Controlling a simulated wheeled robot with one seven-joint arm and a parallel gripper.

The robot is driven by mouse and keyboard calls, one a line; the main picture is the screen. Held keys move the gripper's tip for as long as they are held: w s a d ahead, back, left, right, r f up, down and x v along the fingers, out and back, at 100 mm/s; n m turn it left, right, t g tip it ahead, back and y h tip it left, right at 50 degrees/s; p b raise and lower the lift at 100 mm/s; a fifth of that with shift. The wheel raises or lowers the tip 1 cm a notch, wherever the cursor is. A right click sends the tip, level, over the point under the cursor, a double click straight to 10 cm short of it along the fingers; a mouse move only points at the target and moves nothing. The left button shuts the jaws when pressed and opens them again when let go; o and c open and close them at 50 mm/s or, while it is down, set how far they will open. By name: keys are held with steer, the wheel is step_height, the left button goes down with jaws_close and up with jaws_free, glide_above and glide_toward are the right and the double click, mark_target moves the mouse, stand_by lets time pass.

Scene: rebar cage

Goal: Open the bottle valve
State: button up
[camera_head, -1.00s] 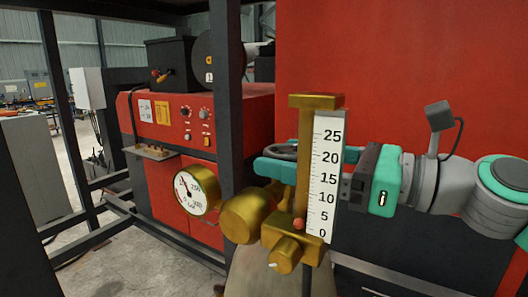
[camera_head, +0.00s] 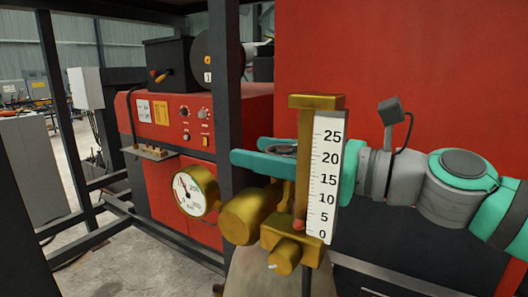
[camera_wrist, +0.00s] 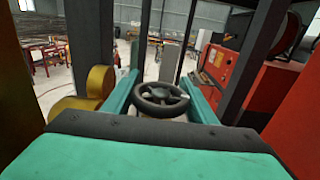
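The bottle valve's dark round handwheel (camera_wrist: 150,108) has spokes and sits between the two teal fingers of my gripper (camera_wrist: 162,76) in the wrist view. One finger is on each side of it, and narrow gaps seem to show; contact cannot be told. In the head view the handwheel (camera_head: 283,149) is partly hidden behind the brass post, and my gripper (camera_head: 247,149) reaches past it to the left. The brass valve body (camera_head: 245,215) is below. The bottle's grey top (camera_head: 262,277) shows under it.
A flow scale (camera_head: 325,175) on a brass post stands in front of my gripper. A round gauge (camera_head: 196,191) is at the left of the valve. A dark upright post (camera_head: 228,90) is close behind, and a red panel (camera_head: 400,70) is at the back right.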

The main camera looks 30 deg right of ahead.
steer(key=shift+a, duration=0.1)
